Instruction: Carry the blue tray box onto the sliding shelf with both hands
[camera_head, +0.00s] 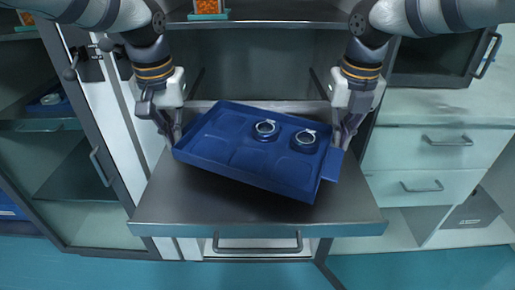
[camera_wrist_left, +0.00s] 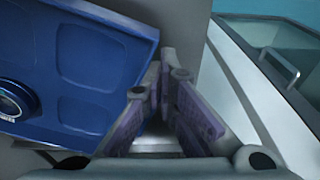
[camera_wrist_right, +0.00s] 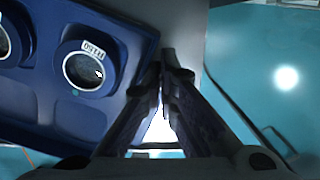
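The blue tray box (camera_head: 240,172) is over the pulled-out grey sliding shelf (camera_head: 165,205), turned askew with its right end nearer the front. It appears to rest on the shelf; its underside is hidden. Two round blue pieces with metal rings (camera_head: 266,130) (camera_head: 304,141) sit in its compartments. My left gripper (camera_head: 172,130) is at the tray's left end; in the left wrist view the fingers (camera_wrist_left: 167,75) look closed together beside the tray's edge. My right gripper (camera_head: 347,132) is at the right end; its fingers (camera_wrist_right: 167,75) also look closed beside the tray, with nothing visible between them.
A glass-door cabinet (camera_head: 95,165) stands at the left. White drawers (camera_head: 435,148) and a counter (camera_head: 450,105) are at the right. An upper shelf (camera_head: 265,12) with an orange-filled container (camera_head: 207,7) is behind. Bare shelf shows in front of the tray.

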